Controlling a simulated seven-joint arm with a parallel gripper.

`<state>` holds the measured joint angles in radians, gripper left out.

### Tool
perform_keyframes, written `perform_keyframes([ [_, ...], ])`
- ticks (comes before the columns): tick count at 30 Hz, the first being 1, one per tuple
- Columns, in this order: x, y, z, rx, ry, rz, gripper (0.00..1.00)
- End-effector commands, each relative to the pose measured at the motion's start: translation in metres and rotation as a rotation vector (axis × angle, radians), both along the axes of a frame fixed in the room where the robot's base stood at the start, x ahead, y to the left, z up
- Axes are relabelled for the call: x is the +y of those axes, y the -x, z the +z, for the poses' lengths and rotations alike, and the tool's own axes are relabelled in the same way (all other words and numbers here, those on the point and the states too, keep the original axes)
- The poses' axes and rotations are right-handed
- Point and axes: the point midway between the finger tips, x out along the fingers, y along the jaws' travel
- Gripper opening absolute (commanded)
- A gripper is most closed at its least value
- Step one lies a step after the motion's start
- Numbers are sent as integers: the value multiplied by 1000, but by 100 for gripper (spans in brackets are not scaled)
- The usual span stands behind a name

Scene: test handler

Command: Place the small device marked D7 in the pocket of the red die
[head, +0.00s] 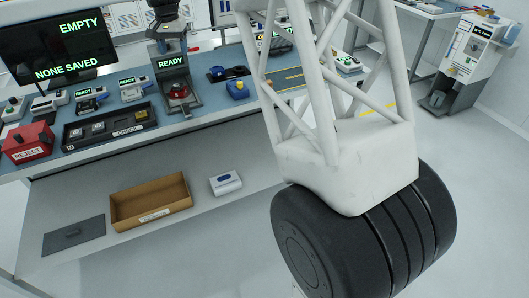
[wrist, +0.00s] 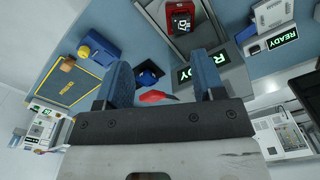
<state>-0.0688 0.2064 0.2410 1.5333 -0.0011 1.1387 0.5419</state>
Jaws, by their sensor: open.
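The red die (head: 178,92) sits in a grey test station below a READY screen. In the wrist view the red die (wrist: 180,20) is at the top, with a dark square in its middle. My gripper (wrist: 164,75) has its two blue fingers wide apart. A small red piece (wrist: 153,97) shows between them, partly hidden by the gripper body; I cannot tell what it is. Several small devices (head: 98,128) sit in a black tray (head: 108,138) labelled CHECK. I cannot read a D7 mark on any of them.
A red REJECT box (head: 28,142) stands left of the tray. A monitor (head: 55,50) reads EMPTY and NONE SAVED. Blue devices (head: 237,88) stand right of the station. A cardboard box (head: 150,200) and a white box (head: 225,182) lie on the lower shelf.

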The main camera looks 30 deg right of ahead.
Motion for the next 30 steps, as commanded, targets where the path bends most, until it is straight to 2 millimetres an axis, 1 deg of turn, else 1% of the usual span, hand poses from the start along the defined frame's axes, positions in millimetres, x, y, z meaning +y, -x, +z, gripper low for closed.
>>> perform_keyframes([
  [1, -3, 15, 9, -8, 0, 9, 63],
  [3, -7, 34, 18, -17, 0, 26, 63],
  [8, -15, 80, 34, -32, 2, 64, 63],
  [15, -26, 151, 54, -62, 6, 122, 63],
  [23, -36, 230, 63, -90, 13, 184, 63],
  [24, -38, 242, 64, -94, 14, 192, 63],
  [29, -43, 291, 62, -110, 20, 231, 63],
  [30, -45, 303, 62, -114, 21, 240, 63],
])
